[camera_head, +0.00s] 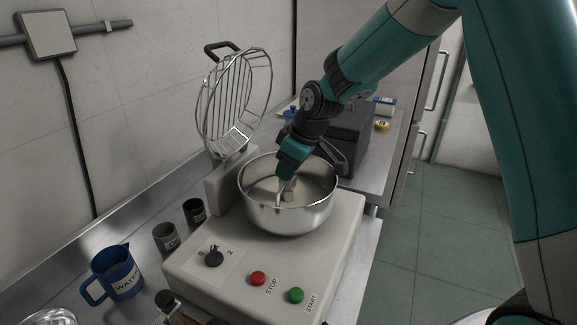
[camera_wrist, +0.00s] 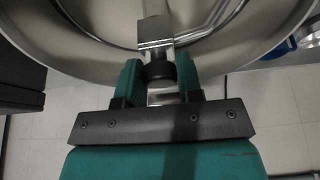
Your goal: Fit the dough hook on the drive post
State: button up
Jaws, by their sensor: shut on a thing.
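My gripper (camera_head: 288,176) reaches down into the steel mixing bowl (camera_head: 290,218) on the mixer. In the wrist view its two teal fingers (camera_wrist: 159,82) are shut on the dough hook (camera_wrist: 155,33), around a metal shank with a dark collar. A square metal block sits beyond the collar, and a curved metal rod shows beside it within the bowl. In the head view the hook is mostly hidden by the gripper and the bowl's wall. I cannot pick out the drive post or tell whether the hook touches it.
The wire guard (camera_head: 236,100) stands raised behind the bowl. The mixer body (camera_head: 215,285) carries a dial (camera_head: 214,257), a red stop button (camera_head: 258,278) and a green start button (camera_head: 296,295). A dark box (camera_head: 350,135) stands behind.

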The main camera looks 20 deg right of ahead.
jog(key=o, duration=1.1)
jog(key=b+v, duration=0.1)
jog(key=v, duration=1.6)
jog(key=shift+r, duration=0.25)
jog(key=s+a+f+g, duration=0.1)
jog(key=s+a+f, duration=0.1)
jog(key=s, duration=0.6)
jog(key=s+a+f+m+g, duration=0.1)
jog(key=s+a+f, duration=0.2)
jog(key=s, duration=0.6)
jog(key=s+a+f+m+g+y, duration=0.1)
jog(key=s+a, duration=0.3)
jog(key=s, duration=0.5)
jog(key=shift+x, duration=0.85)
